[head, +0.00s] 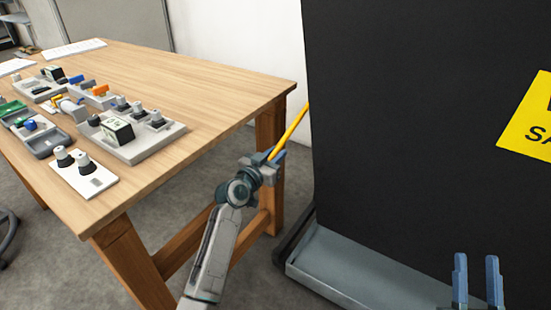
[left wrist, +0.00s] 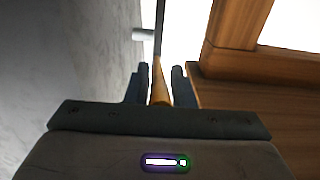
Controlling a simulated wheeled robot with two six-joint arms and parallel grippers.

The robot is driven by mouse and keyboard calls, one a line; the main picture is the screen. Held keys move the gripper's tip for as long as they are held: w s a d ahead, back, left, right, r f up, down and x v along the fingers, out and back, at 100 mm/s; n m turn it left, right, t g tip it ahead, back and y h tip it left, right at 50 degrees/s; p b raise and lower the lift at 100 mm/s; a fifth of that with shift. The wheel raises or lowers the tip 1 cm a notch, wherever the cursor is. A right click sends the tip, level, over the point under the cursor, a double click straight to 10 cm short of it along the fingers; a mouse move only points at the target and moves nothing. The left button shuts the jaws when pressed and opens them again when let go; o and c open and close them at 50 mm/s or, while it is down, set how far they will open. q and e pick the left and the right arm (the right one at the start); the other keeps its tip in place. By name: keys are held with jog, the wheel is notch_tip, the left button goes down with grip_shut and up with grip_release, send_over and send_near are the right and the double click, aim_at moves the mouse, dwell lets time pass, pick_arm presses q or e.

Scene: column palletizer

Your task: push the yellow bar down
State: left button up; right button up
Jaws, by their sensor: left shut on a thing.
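The yellow bar (head: 291,130) slants down from the left edge of the dark panel toward my left gripper. My left gripper (head: 273,160) is shut on the bar's lower end, beside the table's right leg. In the left wrist view the yellow bar (left wrist: 159,88) lies between the two fingers of the left gripper (left wrist: 161,80). My right gripper (head: 476,280) stands at the lower right, its two fingers apart with nothing between them, in front of the grey base ledge.
A wooden table (head: 215,85) stands at the left with grey trays and small parts on it. The large dark panel (head: 420,130) carries a yellow sign (head: 530,125). A grey ledge (head: 350,270) runs along its foot. Bare floor shows under the table.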

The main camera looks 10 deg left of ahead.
pick_arm(q)
jog(key=shift+w+f+b, duration=0.1)
jog(key=shift+f+b, duration=0.3)
jog(key=shift+f, duration=0.15)
jog(key=shift+w+d+f+b, duration=0.15)
jog(key=shift+f+b, duration=0.15)
jog(key=shift+b, duration=0.15)
pick_arm(e)
jog(key=s+r+t, duration=0.1)
jog(key=s+r+n+t+y, duration=0.1)
jog(key=r+t, duration=0.1)
pick_arm(q)
jog(key=o, duration=1)
jog(key=shift+r, duration=0.1)
jog(key=p+v, duration=0.2)
jog(key=v, duration=1.1)
pick_arm(e)
notch_tip(320, 180, up, 2)
jog(key=shift+r, duration=0.1)
